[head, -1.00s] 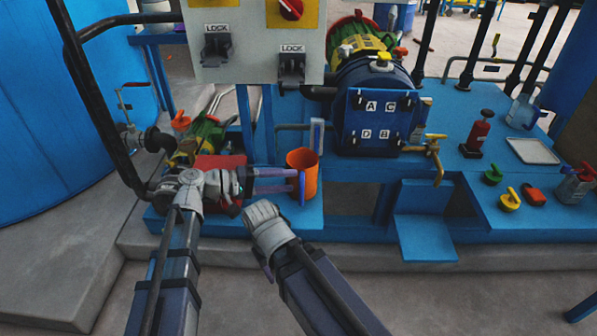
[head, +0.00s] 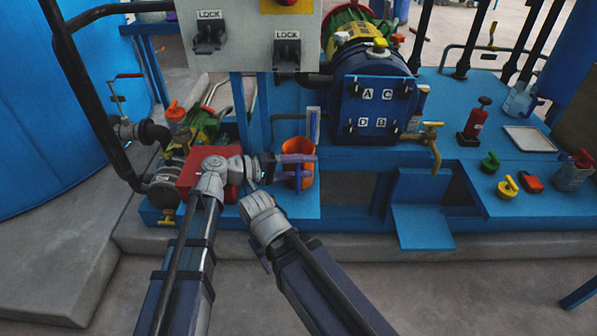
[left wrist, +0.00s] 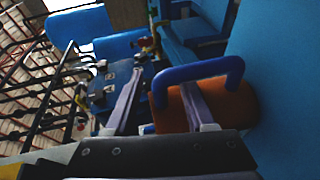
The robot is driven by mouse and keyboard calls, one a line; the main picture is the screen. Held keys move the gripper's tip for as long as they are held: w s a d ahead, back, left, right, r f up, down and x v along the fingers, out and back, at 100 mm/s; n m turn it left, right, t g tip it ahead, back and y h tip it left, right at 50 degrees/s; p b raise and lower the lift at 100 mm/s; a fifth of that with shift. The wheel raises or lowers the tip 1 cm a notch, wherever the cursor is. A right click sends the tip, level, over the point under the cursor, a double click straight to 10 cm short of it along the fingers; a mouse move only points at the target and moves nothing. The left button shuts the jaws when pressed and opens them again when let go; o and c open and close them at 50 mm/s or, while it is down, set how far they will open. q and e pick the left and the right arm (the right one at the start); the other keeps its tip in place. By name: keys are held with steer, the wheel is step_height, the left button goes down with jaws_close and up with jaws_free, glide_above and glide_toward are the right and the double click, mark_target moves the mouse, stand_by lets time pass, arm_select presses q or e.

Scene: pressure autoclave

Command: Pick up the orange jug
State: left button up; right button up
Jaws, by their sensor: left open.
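The orange jug (head: 307,176) stands upright on the low blue ledge, with its blue handle facing my left gripper. In the left wrist view the jug (left wrist: 238,103) is at right, its blue handle (left wrist: 205,70) arching in front of it. My left gripper (head: 306,166) is open at the jug's handle side, fingers pointing right. In the wrist view one finger overlaps the handle opening and the other is left of the handle (left wrist: 130,98); I cannot tell whether they touch it. The fingers hide part of the jug. My right arm's grey wrist shows below, but its fingers cannot be made out.
A red block (head: 190,172) and valve piping lie left of the jug. A blue vessel door (head: 374,112) marked with letters is at upper right, and a panel with LOCK switches (head: 238,60) hangs above. A blue post rises behind my gripper. Open floor lies in front.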

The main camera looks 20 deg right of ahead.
arm_select(q)
steer(key=shift+d+f, duration=0.2)
steer(key=shift+d, duration=0.55)
jaws_close()
stand_by(0.9)
